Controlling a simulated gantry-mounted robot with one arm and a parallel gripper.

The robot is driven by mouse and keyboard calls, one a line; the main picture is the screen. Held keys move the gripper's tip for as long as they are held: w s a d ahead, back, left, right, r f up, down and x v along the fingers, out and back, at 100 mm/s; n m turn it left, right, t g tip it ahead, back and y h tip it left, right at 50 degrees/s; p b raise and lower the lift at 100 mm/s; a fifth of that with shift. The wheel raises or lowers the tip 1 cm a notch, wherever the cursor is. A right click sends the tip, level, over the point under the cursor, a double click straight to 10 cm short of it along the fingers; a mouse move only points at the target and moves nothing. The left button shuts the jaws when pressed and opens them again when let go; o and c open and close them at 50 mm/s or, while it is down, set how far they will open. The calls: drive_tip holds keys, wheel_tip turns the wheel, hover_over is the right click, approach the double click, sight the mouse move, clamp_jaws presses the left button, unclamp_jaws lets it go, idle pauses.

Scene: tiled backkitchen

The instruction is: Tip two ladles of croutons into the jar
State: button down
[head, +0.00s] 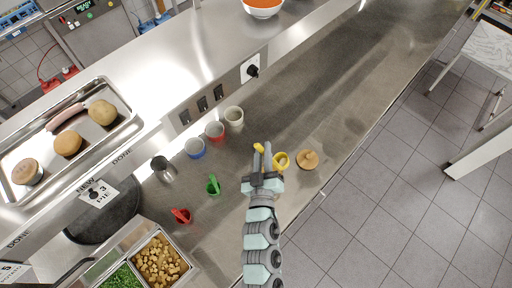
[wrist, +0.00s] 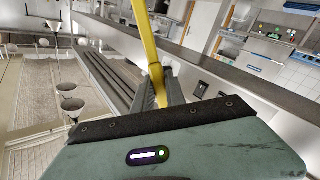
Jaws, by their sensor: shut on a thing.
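My gripper (head: 262,160) is shut on a yellow handle (wrist: 150,50), which rises between the jaws in the wrist view. In the head view a yellow ladle cup (head: 281,160) shows just right of the jaws; whether it holds anything is too small to tell. Croutons (head: 160,262) fill a metal pan at the bottom left, well away from my gripper. A cream-coloured pot (head: 234,114), a red-rimmed one (head: 214,130) and a blue-rimmed one (head: 195,147) stand in a row by the shelf. Which vessel is the jar I cannot tell.
A green scoop (head: 213,185) and a red scoop (head: 181,215) lie on the steel counter (head: 330,100). A metal jug (head: 164,169) stands left. A round wooden knobbed piece (head: 307,159) is right of the ladle. A tray (head: 20,183) with food sits on the shelf. Counter at upper right is clear.

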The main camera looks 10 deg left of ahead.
drive_tip(key=shift+w+d+r+m+p, duration=0.1)
drive_tip(key=shift+d+r+m+p, duration=0.4)
drive_tip(key=shift+d+r+p, duration=0.4)
drive_tip(key=d+r+m, duration=0.2)
drive_tip(key=d+m, duration=0.2)
drive_tip(key=d, duration=0.1)
drive_tip(key=shift+w+d+r, duration=0.15)
drive_tip(key=shift+w+r, duration=0.1)
drive_tip(key=shift+r, duration=0.15)
drive_tip(key=shift+m, duration=0.3)
